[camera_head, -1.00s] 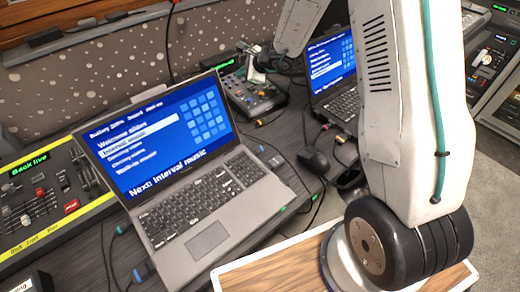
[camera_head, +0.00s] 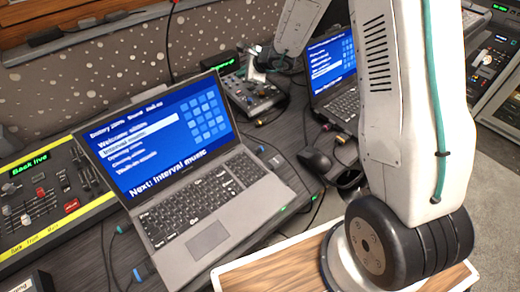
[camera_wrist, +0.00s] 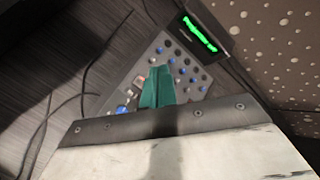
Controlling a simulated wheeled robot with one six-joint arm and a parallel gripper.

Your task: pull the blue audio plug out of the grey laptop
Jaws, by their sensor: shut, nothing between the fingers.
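The grey laptop (camera_head: 262,203) stands open on the dark desk in the head view, its blue screen lit. A small blue plug (camera_head: 144,271) sits at its left edge near the front corner, with a dark cable beside it. How deep it sits in the laptop is too small to tell. My gripper (camera_wrist: 157,70) shows teal fingers in the wrist view, shut and empty, over a small mixer (camera_wrist: 190,83) with several knobs. The plug is not in the wrist view.
A yellow-edged fader desk (camera_head: 45,200) stands left of the laptop. A second laptop (camera_head: 333,65), a black mouse (camera_head: 314,160) and several cables lie to the right. A teal plug (camera_head: 119,229) is higher on the laptop's left side. A wooden board (camera_head: 265,268) lies in front.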

